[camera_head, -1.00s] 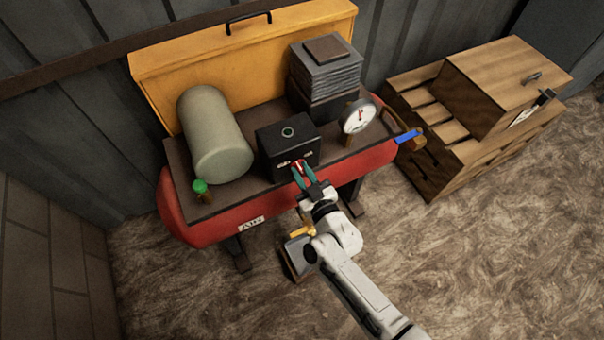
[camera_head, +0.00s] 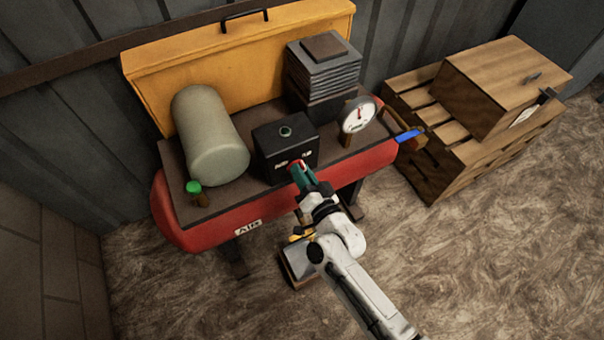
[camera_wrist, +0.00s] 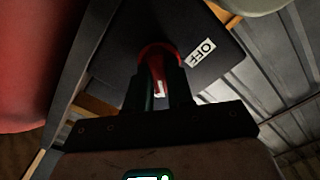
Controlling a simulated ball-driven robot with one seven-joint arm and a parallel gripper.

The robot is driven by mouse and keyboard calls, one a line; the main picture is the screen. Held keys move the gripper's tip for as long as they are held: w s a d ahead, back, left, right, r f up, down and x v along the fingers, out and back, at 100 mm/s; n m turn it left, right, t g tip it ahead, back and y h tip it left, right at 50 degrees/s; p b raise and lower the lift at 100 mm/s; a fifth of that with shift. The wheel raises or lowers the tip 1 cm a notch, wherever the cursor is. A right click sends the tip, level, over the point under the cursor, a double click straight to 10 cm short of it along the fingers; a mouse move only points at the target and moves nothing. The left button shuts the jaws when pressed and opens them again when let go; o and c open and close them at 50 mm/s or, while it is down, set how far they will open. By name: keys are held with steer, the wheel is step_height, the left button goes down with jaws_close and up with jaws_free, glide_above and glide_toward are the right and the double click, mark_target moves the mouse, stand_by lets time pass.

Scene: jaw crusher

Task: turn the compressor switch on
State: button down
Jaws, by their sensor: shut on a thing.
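The compressor has a red tank (camera_head: 250,228) with a dark top deck. A black switch box (camera_head: 270,147) stands on the deck, with a small green-ringed button on top. A red switch knob with a white mark (camera_wrist: 158,68) is on the box's front face. My gripper (camera_head: 298,168) is at that face, its teal fingers shut on the knob from both sides. An OFF label (camera_wrist: 201,52) shows to the upper right of the knob in the wrist view. White labels show on the box in the head view, partly behind the fingers. The knob's exact setting is unclear.
A grey-green cylinder (camera_head: 212,140) and a green-capped fitting (camera_head: 194,188) are left of the box. A gauge (camera_head: 358,115) and a finned block (camera_head: 324,72) stand right and behind. Wooden crates (camera_head: 490,95) are at right. A small box (camera_head: 297,262) lies below my wrist.

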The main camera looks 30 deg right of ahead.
steer(key=shift+f+m, duration=0.1)
steer(key=shift+m, duration=0.5)
steer(key=c, duration=1.1)
jaws_free()
steer(key=s+b, duration=0.1)
steer(key=s, duration=1)
steer(key=shift+w, duration=0.1)
steer(key=s+d+n+g, duration=0.2)
steer(key=s+n+g, duration=0.1)
steer(key=s+g, duration=0.2)
steer(key=s+d+n+g, duration=0.3)
steer(key=s+g, duration=0.3)
steer(key=s, duration=0.1)
steer(key=s+d+n+g, duration=0.2)
steer(key=s+g, duration=0.4)
steer(key=s, duration=0.1)
steer(key=shift+d+n, duration=0.2)
steer(key=shift+n, duration=0.2)
